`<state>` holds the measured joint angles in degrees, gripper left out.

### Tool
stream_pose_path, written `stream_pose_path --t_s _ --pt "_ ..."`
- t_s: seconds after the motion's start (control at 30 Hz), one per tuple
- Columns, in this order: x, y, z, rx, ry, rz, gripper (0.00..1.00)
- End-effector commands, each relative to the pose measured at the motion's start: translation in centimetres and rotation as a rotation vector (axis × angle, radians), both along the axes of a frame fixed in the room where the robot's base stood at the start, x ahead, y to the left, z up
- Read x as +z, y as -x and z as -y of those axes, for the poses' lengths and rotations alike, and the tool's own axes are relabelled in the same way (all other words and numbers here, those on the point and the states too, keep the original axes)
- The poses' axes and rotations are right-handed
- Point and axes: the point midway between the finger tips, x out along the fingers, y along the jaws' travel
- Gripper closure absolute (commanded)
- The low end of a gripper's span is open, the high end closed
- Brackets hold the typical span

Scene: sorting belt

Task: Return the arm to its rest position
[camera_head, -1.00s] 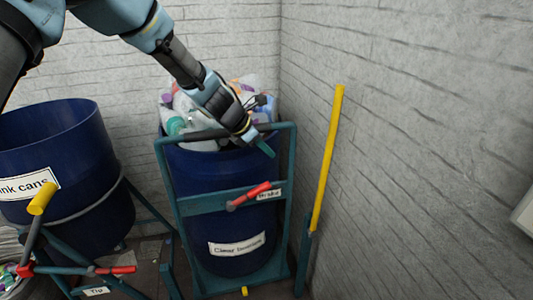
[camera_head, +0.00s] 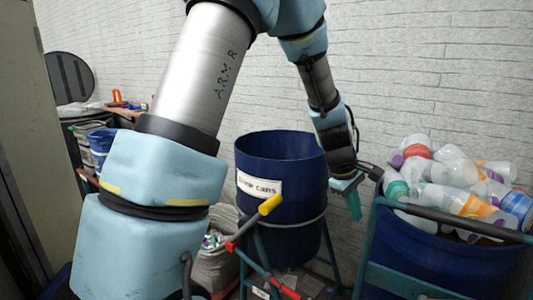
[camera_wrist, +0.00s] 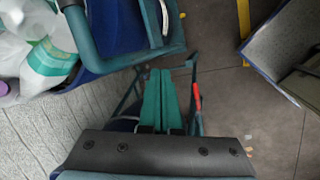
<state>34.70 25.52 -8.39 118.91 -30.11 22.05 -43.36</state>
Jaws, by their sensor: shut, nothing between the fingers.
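My arm reaches up and over from the left of the head view, with my gripper (camera_head: 353,202) hanging down at its end. The two teal fingers lie together with nothing between them; they also show in the wrist view (camera_wrist: 161,98). In the head view the gripper appears between the blue drink cans barrel (camera_head: 262,215) and the blue barrel of clear bottles (camera_head: 400,262). Whether it touches the frame of either one, I cannot tell.
Plastic bottles (camera_head: 450,180) heap above the right barrel's rim. A teal tipping frame (camera_head: 385,275) surrounds that barrel. A yellow-ended handle (camera_head: 270,205) sticks out before the cans barrel. A sack of cans (camera_head: 212,265) stands lower left. A white brick wall (camera_head: 420,80) is behind.

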Motion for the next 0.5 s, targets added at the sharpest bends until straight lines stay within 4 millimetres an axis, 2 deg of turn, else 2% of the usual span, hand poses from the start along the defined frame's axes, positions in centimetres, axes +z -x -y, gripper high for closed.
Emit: stream_pose_path --t_s 0.03,0.13,0.23,0.3,0.4,0.5 --pt "0.6 -1.1 -4.0 -0.034 -0.035 0.044 1.0" --pt "1.3 -2.0 -11.2 -0.134 -0.115 0.115 1.0" --pt "1.9 -1.7 -18.4 -0.241 -0.199 0.17 1.0" --pt "2.2 -0.9 -23.1 -0.313 -0.256 0.192 1.0" --pt "2.4 1.0 -28.5 -0.411 -0.324 0.207 1.0" --pt "2.6 2.8 -32.1 -0.487 -0.369 0.211 1.0"
